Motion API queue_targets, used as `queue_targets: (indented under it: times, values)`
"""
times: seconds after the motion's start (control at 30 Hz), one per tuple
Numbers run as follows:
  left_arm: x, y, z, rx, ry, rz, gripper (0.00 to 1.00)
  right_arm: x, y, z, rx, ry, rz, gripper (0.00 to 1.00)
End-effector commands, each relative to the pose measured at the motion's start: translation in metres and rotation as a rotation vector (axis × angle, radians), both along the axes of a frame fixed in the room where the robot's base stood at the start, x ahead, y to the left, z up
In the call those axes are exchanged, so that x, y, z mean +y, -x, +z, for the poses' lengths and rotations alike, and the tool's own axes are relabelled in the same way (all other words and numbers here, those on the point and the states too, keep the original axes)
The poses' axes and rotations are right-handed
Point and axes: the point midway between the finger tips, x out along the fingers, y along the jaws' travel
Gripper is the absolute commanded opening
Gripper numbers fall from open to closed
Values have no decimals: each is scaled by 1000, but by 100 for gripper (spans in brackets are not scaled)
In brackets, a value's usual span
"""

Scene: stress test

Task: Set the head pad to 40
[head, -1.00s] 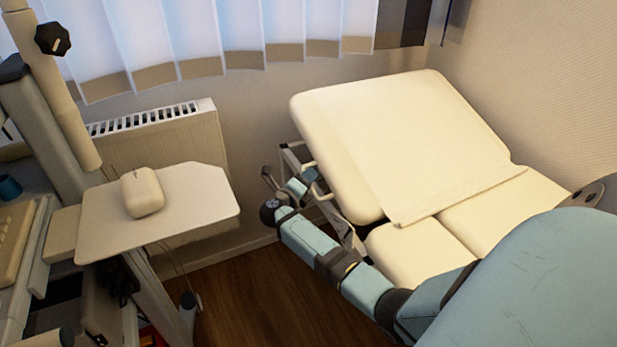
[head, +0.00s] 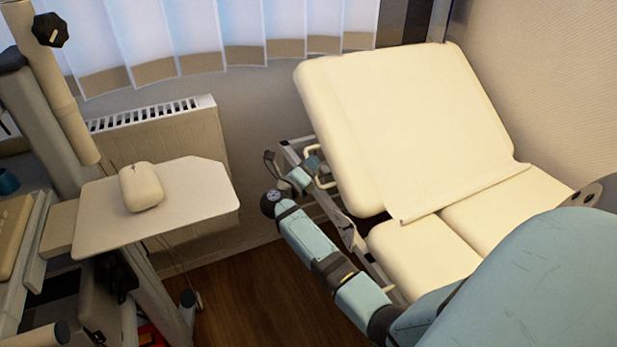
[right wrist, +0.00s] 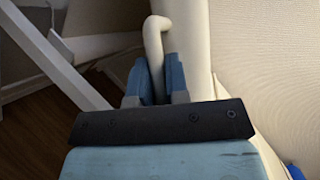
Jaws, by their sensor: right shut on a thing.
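The head pad (head: 400,120) is the cream upper section of the couch, tilted up from the flat cream section (head: 425,258). A pale bent handle (right wrist: 156,45) stands at the pad's side edge in the right wrist view. My right gripper (right wrist: 158,82) is shut on this handle, with a blue finger on each side of it. In the head view my right gripper (head: 312,168) is at the pad's left edge, partly hidden by the wrist. No angle scale can be read. My left gripper is not in view.
A white side table (head: 195,200) with a cream computer mouse (head: 141,187) stands at the left. A radiator (head: 160,135) and blinds (head: 240,35) are behind. Wooden floor (head: 245,290) is free between the table and the couch.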

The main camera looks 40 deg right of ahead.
Motion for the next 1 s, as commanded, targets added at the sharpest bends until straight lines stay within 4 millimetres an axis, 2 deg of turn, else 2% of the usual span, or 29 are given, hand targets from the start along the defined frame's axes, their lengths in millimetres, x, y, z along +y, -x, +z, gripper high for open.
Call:
queue_targets:
  times: [0.13, 0.4, 0.43, 0.5, 0.53, 1.0]
  values:
    - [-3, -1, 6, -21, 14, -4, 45, 1, 5, 15, -73, 22, -2, 0]
    - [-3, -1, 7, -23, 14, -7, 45, 1, 6, 16, -74, 25, 0, 0]
    - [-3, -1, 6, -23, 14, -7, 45, 1, 6, 16, -73, 25, 0, 19]
    - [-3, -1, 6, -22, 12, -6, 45, 1, 6, 16, -73, 24, -1, 35]
    - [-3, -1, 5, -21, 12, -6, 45, 1, 6, 16, -73, 24, -1, 40]
    - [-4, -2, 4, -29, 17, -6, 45, 6, 5, 12, -71, 22, 0, 40]
